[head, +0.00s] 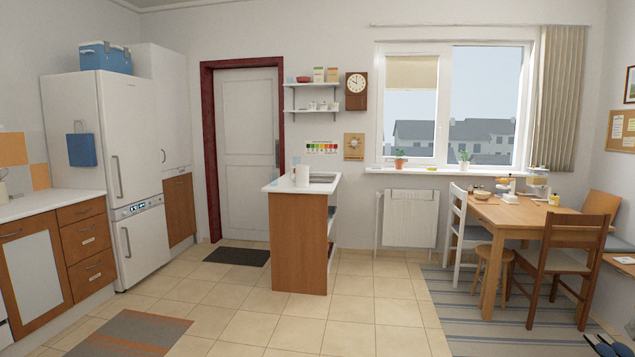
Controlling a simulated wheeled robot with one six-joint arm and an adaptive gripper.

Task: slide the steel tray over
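A flat grey metallic shape, likely the steel tray (322,178), lies on the white top of the narrow wooden island (298,246) in the middle of the room. It is small and far off, so its rim and contents cannot be made out. A white jug (301,176) stands just left of it, near the front of the top. My gripper is not in view.
Tiled floor (370,312) is open in front of the island. A dining table (520,216) with chairs and a stool stands right on a striped rug. Counter and fridge (128,140) line the left. Dark objects (612,347) show at bottom right.

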